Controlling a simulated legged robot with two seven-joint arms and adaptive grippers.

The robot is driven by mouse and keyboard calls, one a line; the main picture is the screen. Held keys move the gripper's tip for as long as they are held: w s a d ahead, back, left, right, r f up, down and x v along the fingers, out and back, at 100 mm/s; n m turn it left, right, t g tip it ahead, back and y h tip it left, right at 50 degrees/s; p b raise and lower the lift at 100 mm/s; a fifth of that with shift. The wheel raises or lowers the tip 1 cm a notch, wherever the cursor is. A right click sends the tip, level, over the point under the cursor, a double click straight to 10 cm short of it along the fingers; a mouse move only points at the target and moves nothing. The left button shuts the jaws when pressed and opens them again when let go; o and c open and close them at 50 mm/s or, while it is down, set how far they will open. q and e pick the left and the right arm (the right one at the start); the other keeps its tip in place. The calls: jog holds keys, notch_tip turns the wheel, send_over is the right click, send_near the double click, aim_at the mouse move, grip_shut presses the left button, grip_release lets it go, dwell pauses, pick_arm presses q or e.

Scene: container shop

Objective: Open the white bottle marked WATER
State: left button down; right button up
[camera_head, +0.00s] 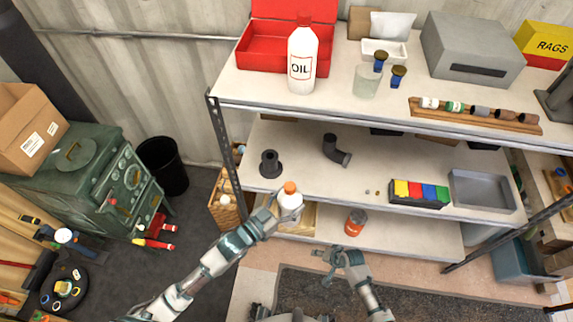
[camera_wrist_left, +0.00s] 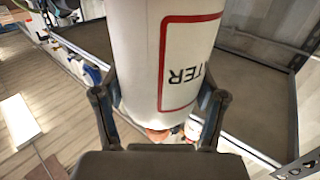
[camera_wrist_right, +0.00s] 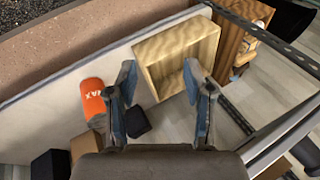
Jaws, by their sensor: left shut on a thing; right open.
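The white bottle (camera_head: 290,203) with an orange cap (camera_head: 290,187) is held by my left gripper (camera_head: 277,208) in front of the shelf unit, roughly upright. In the left wrist view the bottle (camera_wrist_left: 146,45) fills the middle, and its red-framed label shows the letters TER upside down. My left gripper (camera_wrist_left: 158,105) is shut around its body. The orange cap is on the bottle in the head view. My right gripper (camera_head: 335,256) is lower and to the right, apart from the bottle. In the right wrist view my right gripper (camera_wrist_right: 160,82) is open and empty.
A white OIL bottle (camera_head: 302,60) with a red cap stands on the top shelf by a red toolbox (camera_head: 262,45). An orange can (camera_head: 355,222) stands on the low shelf, also in the right wrist view (camera_wrist_right: 92,96). A wooden crate (camera_wrist_right: 150,48) is near my right gripper.

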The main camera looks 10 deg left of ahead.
jog(key=w+a+r+m+y, duration=0.15)
jog(key=w+a+r, duration=0.3)
jog(key=r, duration=0.65)
jog(key=w+a+r+m+y, duration=0.1)
jog(key=w+a+r+m, duration=0.3)
jog(key=r, duration=0.6)
jog(key=w+a+r+n+y, duration=0.1)
jog(key=w+a+r, duration=0.2)
jog(key=w+r, duration=0.55)
notch_tip(320, 180, up, 23)
jog(key=m+g+h, duration=0.3)
jog(key=m+h, duration=0.4)
jog(key=h, duration=0.1)
send_over(286, 185)
jog(key=shift+w+a, duration=0.1)
jog(key=shift+d+f+g+h, duration=0.1)
jog(key=shift+d+g+h, duration=0.1)
jog(key=shift+g+h, duration=0.1)
notch_tip(286, 185, down, 6)
jog(key=shift+d+f, duration=0.1)
jog(key=shift+f, duration=0.6)
